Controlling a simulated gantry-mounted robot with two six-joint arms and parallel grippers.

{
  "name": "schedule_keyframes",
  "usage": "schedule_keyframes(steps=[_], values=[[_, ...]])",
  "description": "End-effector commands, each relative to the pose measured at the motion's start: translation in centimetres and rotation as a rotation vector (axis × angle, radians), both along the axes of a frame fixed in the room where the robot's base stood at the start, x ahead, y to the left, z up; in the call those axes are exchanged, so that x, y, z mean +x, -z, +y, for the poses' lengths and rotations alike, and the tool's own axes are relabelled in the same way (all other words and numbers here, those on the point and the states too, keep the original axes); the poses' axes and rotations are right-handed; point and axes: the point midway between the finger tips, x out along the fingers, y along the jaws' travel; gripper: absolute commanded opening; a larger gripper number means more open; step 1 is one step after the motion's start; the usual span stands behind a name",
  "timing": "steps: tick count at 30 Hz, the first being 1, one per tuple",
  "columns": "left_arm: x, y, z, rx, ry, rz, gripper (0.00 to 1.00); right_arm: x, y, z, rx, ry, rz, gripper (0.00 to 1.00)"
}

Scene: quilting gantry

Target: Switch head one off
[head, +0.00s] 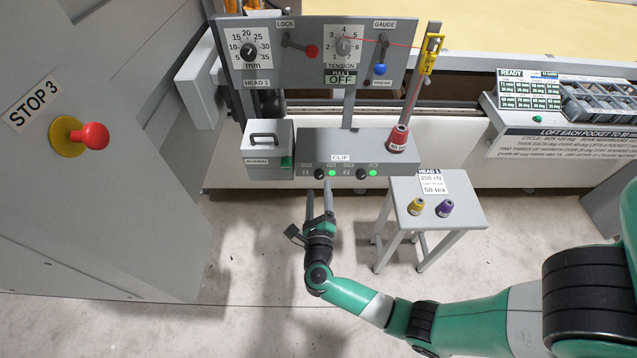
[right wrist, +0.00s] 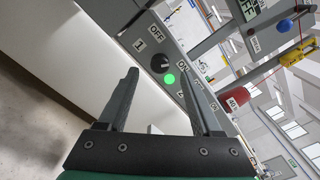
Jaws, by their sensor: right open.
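The grey CLIP box (head: 388,142) carries two black rotary switches on its front. The left switch (head: 319,174), marked 1, has a lit green lamp (head: 332,173) beside it. The other switch (head: 361,174) also has a lit green lamp (head: 373,173). My right gripper (head: 318,198) is open and empty, just below and in front of switch 1, not touching it. In the right wrist view, the knob of switch 1 (right wrist: 159,63) shows beyond and between the open fingers (right wrist: 163,85), with OFF and ON labels around it. My left gripper is out of view.
A panel (head: 290,68) with dials and levers stands above the box. A red cone (head: 398,138) stands on the box's right end. A small stool (head: 465,212) with yellow and purple cones stands at right. A red stop button (head: 90,136) juts from the cabinet at left.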

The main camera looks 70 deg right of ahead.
Motion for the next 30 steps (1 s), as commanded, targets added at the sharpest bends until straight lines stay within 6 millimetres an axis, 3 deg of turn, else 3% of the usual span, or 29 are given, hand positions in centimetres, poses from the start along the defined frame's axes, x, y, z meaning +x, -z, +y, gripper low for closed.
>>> schedule_keyframes(steps=[6,16,27,30], values=[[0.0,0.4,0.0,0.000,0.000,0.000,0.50,1.3,0.1,-3.1,0.000,0.003,0.000,0.66],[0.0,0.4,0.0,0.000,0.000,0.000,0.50,1.6,0.0,-3.6,0.000,-0.001,-0.001,0.66],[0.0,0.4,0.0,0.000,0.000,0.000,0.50,1.6,0.0,-3.6,-0.001,-0.001,0.000,0.00],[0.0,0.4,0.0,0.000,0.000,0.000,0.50,1.6,0.0,-3.5,-0.001,-0.001,0.000,0.00]])
